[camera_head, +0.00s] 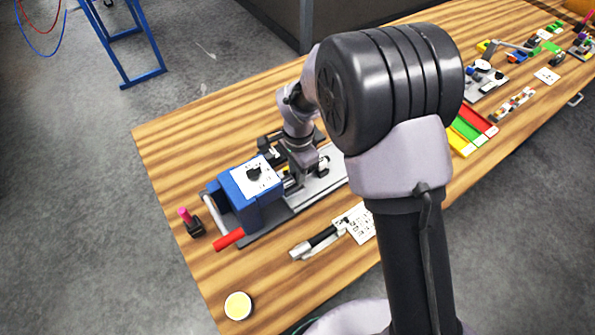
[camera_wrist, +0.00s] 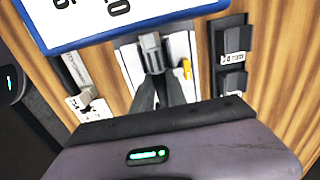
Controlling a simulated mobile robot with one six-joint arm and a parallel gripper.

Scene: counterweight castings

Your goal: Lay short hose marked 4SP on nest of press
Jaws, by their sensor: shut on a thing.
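The blue press (camera_head: 243,197) stands at the left end of the wooden table, with a white plate on top. Its blue edge (camera_wrist: 140,33) also shows in the wrist view. My gripper (camera_head: 293,182) is low beside the press, over its light grey bed (camera_head: 325,180). In the wrist view my gripper (camera_wrist: 153,72) is shut on a short grey piece (camera_wrist: 151,47), close to the press edge. No marking on this piece can be read, and whether it touches the bed cannot be told. Two black holders (camera_wrist: 235,40) with small white labels, too blurred to read, stand to the right.
A black-and-silver tool (camera_head: 316,242) and a white printed card (camera_head: 361,223) lie in front of the press. A red handle (camera_head: 229,239) sticks out from the press.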

